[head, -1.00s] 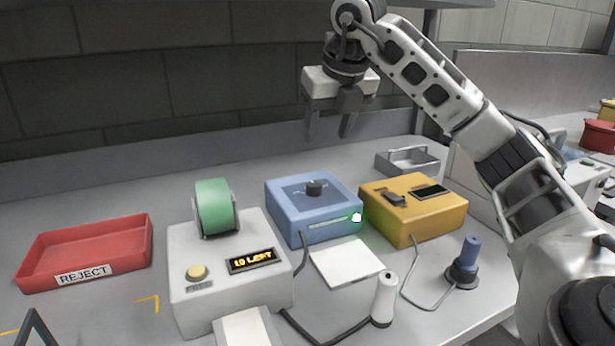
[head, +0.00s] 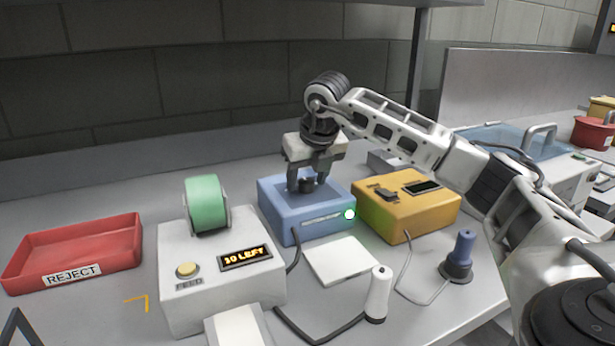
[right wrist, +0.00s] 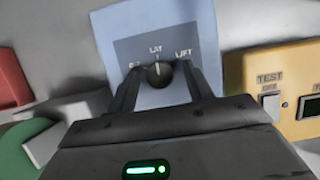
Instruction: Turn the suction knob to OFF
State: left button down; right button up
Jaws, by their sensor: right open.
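The suction knob (head: 306,185) is a dark round knob on top of the blue box (head: 275,218). In the right wrist view the knob (right wrist: 159,74) has its pointer line up toward the middle label, which looks like "LAY". A label at its left is partly unreadable, and "LIFT" is at its right. My right gripper (head: 307,187) is open and points down over the blue box. Its fingers stand on either side of the knob with gaps; touching cannot be told. A green light (head: 349,214) glows on the box's front corner. My left gripper is not in view.
A yellow box (head: 425,222) stands right of the blue box. A white label machine (head: 190,285) with a green roll is at its left front. A red REJECT tray (head: 75,245) is far left.

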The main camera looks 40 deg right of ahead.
jog(key=c, duration=1)
jog(key=shift+o, duration=0.2)
